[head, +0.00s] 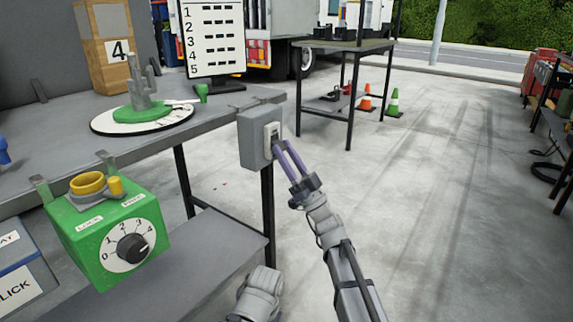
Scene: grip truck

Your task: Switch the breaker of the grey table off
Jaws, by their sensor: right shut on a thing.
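The breaker is a grey box (248,138) fixed at the right front corner of the grey table (150,152), with a pale switch plate (269,130) on its right-hand face. My right gripper (280,148) reaches up from the lower right with its purple fingers at the lower part of that plate. The fingers are shut on the breaker's switch, which is small and mostly hidden by the fingertips, so its position cannot be told. A grey link of my other arm shows at the bottom middle, but my left gripper is not in view.
A green box with a dial (124,244) hangs on the table's front. A round stand with a green base (145,112), a wooden box (105,48) and a numbered board (212,38) stand on the table. Open concrete floor lies to the right, with traffic cones (394,102) farther back.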

